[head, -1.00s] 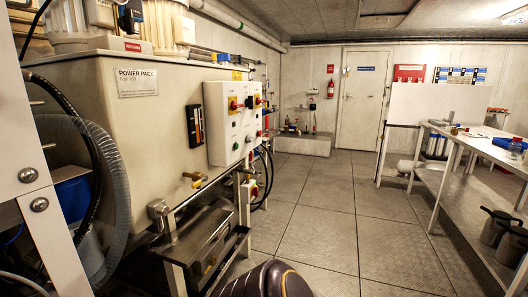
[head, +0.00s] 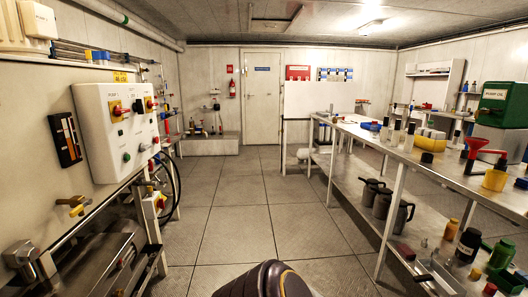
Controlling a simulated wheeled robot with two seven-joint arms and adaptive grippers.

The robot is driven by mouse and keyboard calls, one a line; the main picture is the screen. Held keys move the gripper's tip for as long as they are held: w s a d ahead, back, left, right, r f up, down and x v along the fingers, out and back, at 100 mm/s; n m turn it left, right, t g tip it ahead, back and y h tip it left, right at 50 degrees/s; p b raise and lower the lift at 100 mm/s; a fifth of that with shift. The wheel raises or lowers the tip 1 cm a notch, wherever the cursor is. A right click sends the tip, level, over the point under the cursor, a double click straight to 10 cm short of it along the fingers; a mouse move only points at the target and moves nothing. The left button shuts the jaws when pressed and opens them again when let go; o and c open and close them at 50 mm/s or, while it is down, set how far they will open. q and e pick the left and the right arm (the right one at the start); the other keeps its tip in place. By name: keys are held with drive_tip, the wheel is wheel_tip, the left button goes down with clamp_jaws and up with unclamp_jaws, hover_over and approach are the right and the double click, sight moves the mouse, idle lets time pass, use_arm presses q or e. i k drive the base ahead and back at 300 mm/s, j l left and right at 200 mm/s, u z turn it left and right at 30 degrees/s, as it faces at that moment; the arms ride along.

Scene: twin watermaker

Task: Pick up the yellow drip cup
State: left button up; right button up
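A small yellow cup (head: 495,179) stands on the workbench (head: 405,152) at the right of the head view, towards the near end of the bench top. It looks like the yellow drip cup. A red funnel-like thing (head: 474,147) with a handle is right behind it, and its handle reaches over towards the cup.
Bottles, a yellow block (head: 432,140) and a green pump oil box (head: 503,104) stand on the bench. Jugs (head: 381,203) and several bottles crowd the lower shelf. A control panel (head: 119,130) and pipework line the left. The tiled floor (head: 236,216) between is clear.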

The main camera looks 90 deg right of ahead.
sight(494, 180)
drive_tip(key=z, duration=4.5)
